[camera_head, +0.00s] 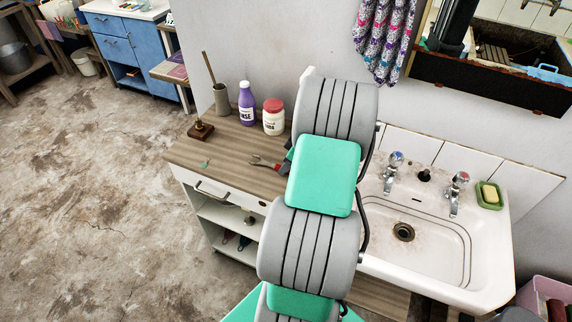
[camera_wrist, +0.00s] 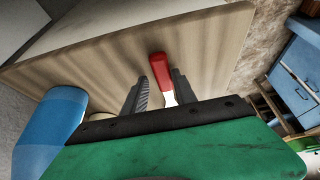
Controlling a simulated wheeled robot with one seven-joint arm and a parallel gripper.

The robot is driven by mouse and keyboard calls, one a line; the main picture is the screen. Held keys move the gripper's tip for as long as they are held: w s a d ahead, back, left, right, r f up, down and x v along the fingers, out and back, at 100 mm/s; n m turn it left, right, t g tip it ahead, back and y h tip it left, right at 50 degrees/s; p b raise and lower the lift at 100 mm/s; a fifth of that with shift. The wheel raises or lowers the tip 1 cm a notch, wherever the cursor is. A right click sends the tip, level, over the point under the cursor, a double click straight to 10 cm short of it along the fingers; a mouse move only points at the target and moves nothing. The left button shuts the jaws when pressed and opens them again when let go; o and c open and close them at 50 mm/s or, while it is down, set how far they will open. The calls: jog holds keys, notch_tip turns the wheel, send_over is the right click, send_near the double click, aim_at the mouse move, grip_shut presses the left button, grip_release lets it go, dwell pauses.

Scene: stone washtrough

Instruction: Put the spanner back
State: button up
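The spanner (camera_head: 265,163) lies on the wooden top of a white cabinet, its grey jaw pointing left and its red handle partly hidden by my arm. In the wrist view its red handle (camera_wrist: 160,69) lies against the wood-grain surface, with a pale metal part running down behind the gripper body. My gripper (camera_wrist: 159,88) is open, with one dark finger on each side of the spanner and the right finger nearer to it. Whether either finger touches it I cannot tell. In the head view my arm hides most of the gripper.
A blue cylinder (camera_wrist: 48,130) is close on the left in the wrist view. A white sink (camera_head: 430,240) adjoins on the right.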

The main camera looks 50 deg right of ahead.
jog(key=shift+s+a+f, duration=0.4)
jog(key=shift+a+f, duration=0.2)
jog(key=shift+f, duration=0.25)
jog(key=shift+r+p, duration=0.3)
jog(key=shift+p, duration=0.1)
jog(key=w+d+b+v, duration=0.1)
jog(key=b+v, duration=0.1)
jog(key=v, duration=1)
jog(key=w+a+r+m+g, duration=0.1)
jog(key=w+a+r, duration=0.2)
jog(key=a, duration=0.7)
jog(key=w+a+r, duration=0.3)
jog(key=a+r, duration=0.1)
jog(key=a, duration=0.6)
jog(key=s+a+m, duration=0.1)
jog(key=s+a, duration=0.2)
jog(key=a, duration=0.4)
jog(key=s+a+m+h, duration=0.1)
jog(key=s+a, duration=0.3)
jog(key=a, duration=0.4)
jog(key=shift+s+a+m, duration=0.15)
jog(key=shift+s+m, duration=0.15)
jog(key=shift+m, duration=0.1)
jog(key=shift+r, duration=0.1)
jog(key=shift+c, duration=0.7)
